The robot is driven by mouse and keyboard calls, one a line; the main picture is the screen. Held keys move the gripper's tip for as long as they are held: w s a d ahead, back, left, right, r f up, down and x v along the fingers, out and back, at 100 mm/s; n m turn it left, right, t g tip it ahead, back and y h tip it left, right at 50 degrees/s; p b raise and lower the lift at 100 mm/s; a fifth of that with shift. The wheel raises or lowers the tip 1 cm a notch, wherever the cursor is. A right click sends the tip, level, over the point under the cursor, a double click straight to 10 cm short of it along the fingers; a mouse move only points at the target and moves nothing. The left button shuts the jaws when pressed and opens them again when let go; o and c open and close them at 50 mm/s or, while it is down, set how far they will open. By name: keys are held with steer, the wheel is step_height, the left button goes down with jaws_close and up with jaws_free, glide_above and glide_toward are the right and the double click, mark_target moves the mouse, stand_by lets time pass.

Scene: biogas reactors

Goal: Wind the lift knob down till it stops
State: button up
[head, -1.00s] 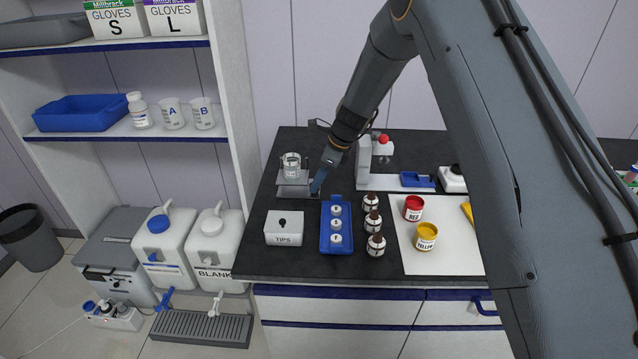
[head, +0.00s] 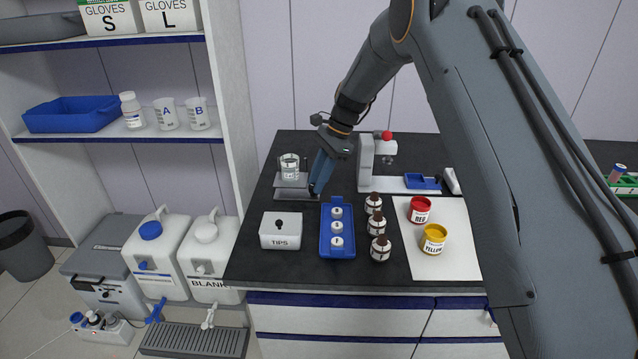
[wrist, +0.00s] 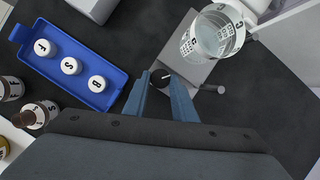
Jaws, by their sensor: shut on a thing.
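The lift is a small grey platform (head: 291,181) at the left of the bench, with a glass beaker (head: 289,165) standing on it. In the wrist view the platform (wrist: 188,62) and the beaker (wrist: 217,32) are close beyond the fingers. The dark lift knob (wrist: 161,78), with a light pointer mark, sits between my two blue fingertips at the platform's near side. My gripper (wrist: 163,82) is shut on the knob and points down at it. In the head view the fingers of my gripper (head: 314,190) hide the knob.
A blue tray (head: 338,252) with several white-capped vials stands just in front of the gripper. The white TIPS box (head: 281,231) is left of it, brown bottles (head: 376,225) right. A white stand (head: 366,160) with a red top is behind right.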

steer(key=shift+a, duration=0.1)
stand_by(0.4)
steer(key=o, duration=1)
steer(key=shift+o, duration=0.2)
steer(key=shift+r, duration=0.1)
steer(key=shift+w+r, duration=0.1)
steer(key=shift+r, duration=0.3)
steer(key=s+p+v, duration=0.1)
steer(key=p+v, duration=0.2)
steer(key=v, duration=0.4)
steer(key=shift+w+d, duration=0.3)
steer(key=shift+w, duration=0.15)
steer(key=shift+f, duration=0.1)
